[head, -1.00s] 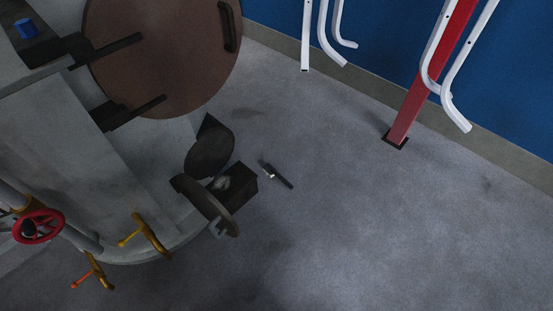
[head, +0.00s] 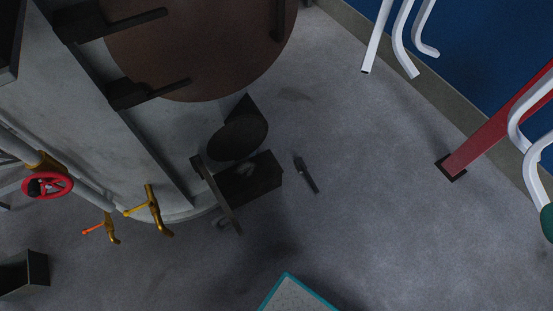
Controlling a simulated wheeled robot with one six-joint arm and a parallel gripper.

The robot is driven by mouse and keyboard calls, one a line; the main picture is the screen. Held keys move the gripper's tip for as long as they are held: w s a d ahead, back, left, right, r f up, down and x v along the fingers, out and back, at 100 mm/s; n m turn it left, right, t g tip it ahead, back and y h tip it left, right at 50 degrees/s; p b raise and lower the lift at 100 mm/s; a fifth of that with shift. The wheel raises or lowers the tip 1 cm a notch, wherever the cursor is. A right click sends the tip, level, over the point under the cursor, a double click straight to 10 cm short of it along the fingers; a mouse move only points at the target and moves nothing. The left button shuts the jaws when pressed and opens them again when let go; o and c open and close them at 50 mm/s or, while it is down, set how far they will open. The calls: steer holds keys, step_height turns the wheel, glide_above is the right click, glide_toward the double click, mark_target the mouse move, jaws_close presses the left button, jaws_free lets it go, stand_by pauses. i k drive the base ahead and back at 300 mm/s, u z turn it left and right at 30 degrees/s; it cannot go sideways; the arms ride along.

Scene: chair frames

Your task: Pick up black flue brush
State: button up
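A small dark, slim object that looks like the black flue brush (head: 308,178) lies on the grey floor near the middle of the head view. Its upper end has a small lighter patch. It lies just right of an open dark metal box on the front of the boiler, apart from it. Nothing covers the brush. My gripper is not in view.
The boiler (head: 90,110) fills the left, with a brown round door (head: 200,45), a red handwheel (head: 47,186) and brass taps (head: 152,212). A red post (head: 500,130) and white bent tubes stand right. A teal-edged grey surface (head: 292,296) shows at the bottom. Floor right of the brush is clear.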

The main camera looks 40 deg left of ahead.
mark_target(300, 165)
steer(key=u, duration=1.1)
steer(key=i, duration=0.95)
steer(key=u, duration=0.95)
